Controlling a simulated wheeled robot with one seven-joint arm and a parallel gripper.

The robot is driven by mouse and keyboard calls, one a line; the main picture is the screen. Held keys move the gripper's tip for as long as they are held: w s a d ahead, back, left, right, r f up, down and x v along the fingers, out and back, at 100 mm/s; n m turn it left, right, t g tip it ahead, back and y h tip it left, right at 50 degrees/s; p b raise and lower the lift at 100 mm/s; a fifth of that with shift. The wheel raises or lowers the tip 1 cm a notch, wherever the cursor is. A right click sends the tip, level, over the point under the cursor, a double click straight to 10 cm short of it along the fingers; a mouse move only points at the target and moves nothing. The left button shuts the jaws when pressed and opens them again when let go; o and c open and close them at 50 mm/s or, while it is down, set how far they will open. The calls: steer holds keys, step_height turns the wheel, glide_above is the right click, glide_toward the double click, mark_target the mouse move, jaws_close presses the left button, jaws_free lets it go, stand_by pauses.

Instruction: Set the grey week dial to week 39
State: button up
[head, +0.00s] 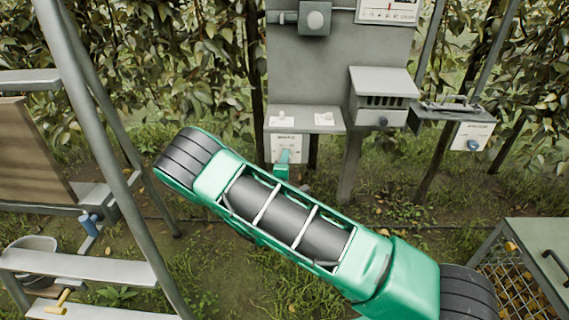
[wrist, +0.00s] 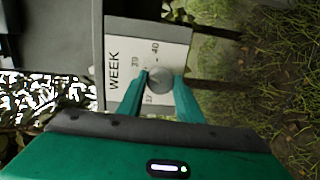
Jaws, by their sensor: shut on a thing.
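The grey week dial (wrist: 160,79) is a round knob on a white plate (wrist: 118,50) marked WEEK, which appears turned sideways in the wrist view. The numbers 39 and 40 show beside the knob, and another number is partly covered near a finger. My gripper (head: 284,158) is at the same plate (head: 286,143) below the small grey shelf in the head view. Its two green fingers are shut on the dial, one on each side. I cannot make out a pointer on the knob or which week it is set to.
Above the plate, the grey shelf (head: 330,123) carries two small white cards. A vented grey box (head: 383,92) and a second small dial plate (head: 473,136) stand to the right. A ladder (head: 92,130) is at left, a mesh crate (head: 530,265) at lower right.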

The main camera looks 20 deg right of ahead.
steer(key=shift+s+d+f, duration=0.1)
steer(key=shift+s+f, duration=0.05)
steer(key=shift+f, duration=0.15)
steer(key=o, duration=0.9)
steer(key=shift+o, duration=0.7)
steer(key=shift+r, duration=0.1)
steer(key=f+v, duration=0.1)
steer(key=v, duration=0.9)
steer(key=shift+s+a+r, duration=0.25)
steer(key=shift+a+r, duration=0.05)
steer(key=shift+r, duration=0.25)
